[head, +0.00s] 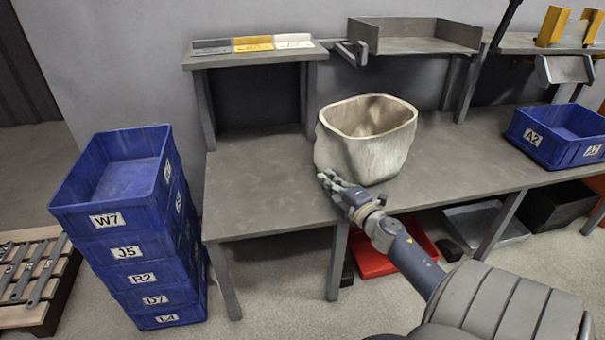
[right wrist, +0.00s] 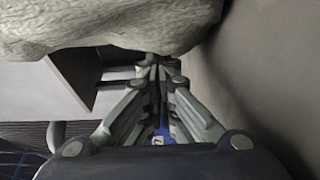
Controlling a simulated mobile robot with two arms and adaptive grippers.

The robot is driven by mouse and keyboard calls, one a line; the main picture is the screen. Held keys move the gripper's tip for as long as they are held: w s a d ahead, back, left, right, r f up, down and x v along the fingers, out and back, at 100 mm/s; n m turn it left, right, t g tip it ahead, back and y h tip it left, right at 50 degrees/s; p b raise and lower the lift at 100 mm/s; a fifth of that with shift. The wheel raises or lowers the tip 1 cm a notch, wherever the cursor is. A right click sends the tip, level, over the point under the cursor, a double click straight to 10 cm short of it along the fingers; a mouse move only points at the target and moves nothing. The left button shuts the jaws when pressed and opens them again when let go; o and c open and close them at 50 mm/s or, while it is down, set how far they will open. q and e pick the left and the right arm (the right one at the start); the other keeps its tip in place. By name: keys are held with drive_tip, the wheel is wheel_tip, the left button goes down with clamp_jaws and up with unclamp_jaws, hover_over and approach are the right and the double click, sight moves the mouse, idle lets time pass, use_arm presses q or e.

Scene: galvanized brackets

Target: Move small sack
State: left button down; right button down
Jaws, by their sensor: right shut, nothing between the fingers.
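The small sack (head: 362,152) is a cream, open-topped bag standing upright on the grey workbench (head: 262,190). Its mouth is open and it looks empty inside as far as I can see. My right gripper (head: 330,179) is at the sack's lower front left side, close to the bench top. It is shut with nothing between its fingers. In the right wrist view the fingertips (right wrist: 158,66) meet, and the sack (right wrist: 110,22) fills the top, right beside the fingers. I cannot tell whether they touch. My left gripper is not in view.
A stack of blue crates (head: 112,222) stands left of the bench. A blue bin (head: 545,150) sits on the bench at right. A raised shelf (head: 255,58) and a grey tray (head: 415,45) are behind the sack. The bench left of the sack is clear.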

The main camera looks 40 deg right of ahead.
sight(356, 179)
drive_tip(key=s+d, duration=0.1)
drive_tip(key=d, duration=0.1)
drive_tip(key=s+d, duration=0.1)
drive_tip(key=d, duration=0.1)
drive_tip(key=s+d, duration=0.2)
drive_tip(key=shift+d, duration=0.2)
drive_tip(key=shift+w, duration=0.1)
drive_tip(key=shift+w+a, duration=0.1)
drive_tip(key=shift+a, duration=0.05)
idle(0.5)
